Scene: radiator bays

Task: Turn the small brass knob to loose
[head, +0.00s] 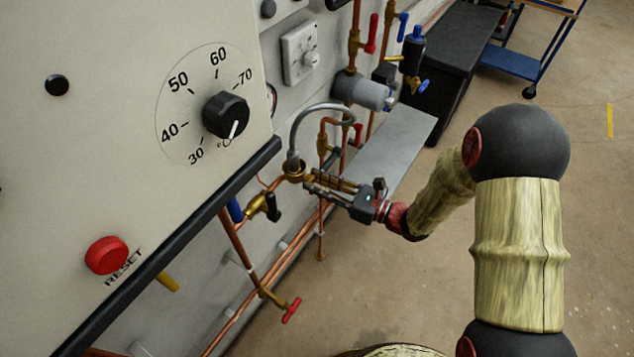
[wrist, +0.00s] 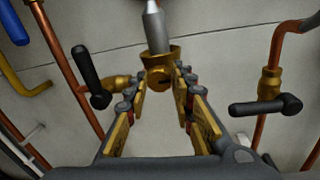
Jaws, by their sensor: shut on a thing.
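The small brass knob (wrist: 159,77) sits below a brass collar and the silver end of a hose in the wrist view. It has a dark slot on its face. My gripper (wrist: 160,86) has one fingertip on each side of the knob and is shut on it. In the head view my gripper (head: 309,180) reaches in from the right to the brass fitting (head: 295,171) under the curved grey hose. The fingers partly hide the knob there. No loose or tight marking can be made out.
Black-handled valves stand left (wrist: 92,78) and right (wrist: 268,106) of my fingers. Copper pipes run close by. A cream panel with a black dial (head: 226,115) and red reset button (head: 106,255) fills the left.

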